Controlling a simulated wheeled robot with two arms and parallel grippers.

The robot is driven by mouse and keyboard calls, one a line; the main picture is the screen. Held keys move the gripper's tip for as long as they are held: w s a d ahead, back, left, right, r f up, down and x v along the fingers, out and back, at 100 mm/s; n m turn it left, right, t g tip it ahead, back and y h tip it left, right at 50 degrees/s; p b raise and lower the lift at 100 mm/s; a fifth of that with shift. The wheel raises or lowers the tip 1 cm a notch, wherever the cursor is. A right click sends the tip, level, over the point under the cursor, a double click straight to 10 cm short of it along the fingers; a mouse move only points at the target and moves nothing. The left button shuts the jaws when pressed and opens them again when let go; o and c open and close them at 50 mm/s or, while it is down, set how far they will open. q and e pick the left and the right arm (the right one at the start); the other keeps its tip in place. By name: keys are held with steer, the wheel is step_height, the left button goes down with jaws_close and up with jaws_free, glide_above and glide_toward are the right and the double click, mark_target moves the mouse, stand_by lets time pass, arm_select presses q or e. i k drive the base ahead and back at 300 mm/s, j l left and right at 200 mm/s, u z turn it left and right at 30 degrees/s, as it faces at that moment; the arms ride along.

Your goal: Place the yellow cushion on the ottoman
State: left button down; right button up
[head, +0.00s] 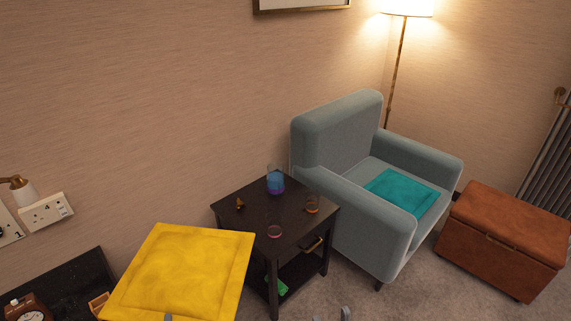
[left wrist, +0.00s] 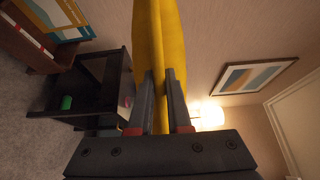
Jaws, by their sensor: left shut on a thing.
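The yellow cushion (head: 185,272) is held up in the air at the lower left of the head view, in front of the dark side table. My left gripper (left wrist: 160,72) is shut on the cushion's edge; the cushion (left wrist: 160,35) rises between its fingers in the left wrist view. Only a grey fingertip of it shows below the cushion in the head view. The brown leather ottoman (head: 506,238) stands on the carpet at the far right, its top bare.
A grey armchair (head: 345,140) with a teal cushion (head: 402,190) stands between side table and ottoman. The dark side table (head: 255,207) carries a blue-purple vessel (head: 275,182) and glasses. A floor lamp (head: 400,60) stands behind the armchair. Carpet (head: 440,285) before the ottoman is clear.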

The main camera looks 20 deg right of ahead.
mark_target(513, 218)
steer(key=i+l+z, duration=0.15)
steer(key=l+z, duration=0.15)
steer(key=z, duration=0.15)
steer(key=i+l+z, duration=0.15)
steer(key=z, duration=0.3)
steer(key=i+l+z, duration=0.25)
steer(key=z, duration=0.2)
steer(key=i+l+z, duration=0.15)
steer(key=z, duration=0.25)
steer(key=i+z, duration=0.45)
steer(key=i+j+z, duration=0.1)
steer(key=i, duration=0.45)
steer(key=i+j+z, duration=0.15)
steer(key=i, duration=0.35)
steer(key=i+j+z, duration=0.1)
steer(key=i+j, duration=0.2)
steer(key=i, duration=0.2)
